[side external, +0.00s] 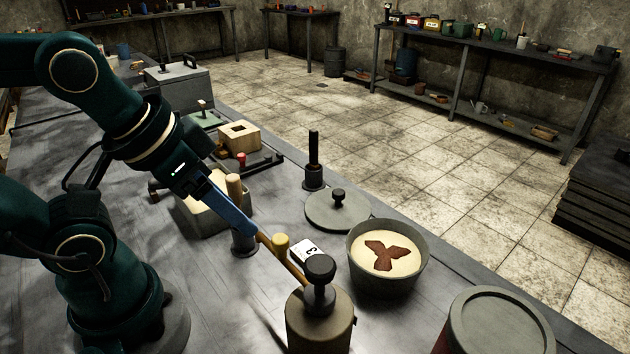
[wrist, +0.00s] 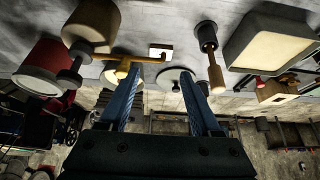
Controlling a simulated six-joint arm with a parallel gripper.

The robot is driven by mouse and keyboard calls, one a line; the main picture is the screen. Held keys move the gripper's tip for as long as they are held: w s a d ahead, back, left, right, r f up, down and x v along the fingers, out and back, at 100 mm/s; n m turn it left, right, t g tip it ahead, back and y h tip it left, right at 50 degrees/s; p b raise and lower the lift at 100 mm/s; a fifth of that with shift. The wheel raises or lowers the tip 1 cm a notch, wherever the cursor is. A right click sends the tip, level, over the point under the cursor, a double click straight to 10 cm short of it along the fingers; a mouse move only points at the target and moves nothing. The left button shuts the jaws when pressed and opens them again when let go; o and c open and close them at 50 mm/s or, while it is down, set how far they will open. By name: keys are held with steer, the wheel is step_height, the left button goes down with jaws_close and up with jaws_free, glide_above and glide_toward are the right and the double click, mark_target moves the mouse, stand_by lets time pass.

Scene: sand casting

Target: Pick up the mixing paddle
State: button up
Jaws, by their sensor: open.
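No item is plainly marked as the mixing paddle. A slim tan wooden piece (side external: 291,270) with a rounded upright peg reaches from beside the tan canister toward my gripper. It shows as a yellow-tan bar (wrist: 145,58) in the wrist view. A wooden-handled tool with a dark cylindrical base (side external: 243,240) stands upright near the fingers, and it shows right of them in the wrist view (wrist: 215,72). My gripper (side external: 250,230) has blue fingers spread apart in the wrist view (wrist: 160,75), with nothing seen between them. In the side view a fingertip overlaps the wooden piece's near end; contact cannot be told.
A tan canister (side external: 318,327) with a black knob, a bowl (side external: 405,281) of pale material with a brown three-lobed shape, a round lid (side external: 352,216) and a black-handled tool (side external: 314,150) stand close by. A lidded drum (side external: 497,325) is front right. A sand-filled box (side external: 202,214) is behind.

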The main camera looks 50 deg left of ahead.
step_height(320, 180, up, 5)
steer(key=m+g, duration=0.2)
steer(key=g, duration=0.3)
glide_above(232, 177)
steer(key=shift+d, duration=0.1)
steer(key=shift+f+g, duration=0.3)
step_height(232, 177, down, 14)
steer(key=shift+f, duration=0.1)
stand_by(0.6)
jaws_close()
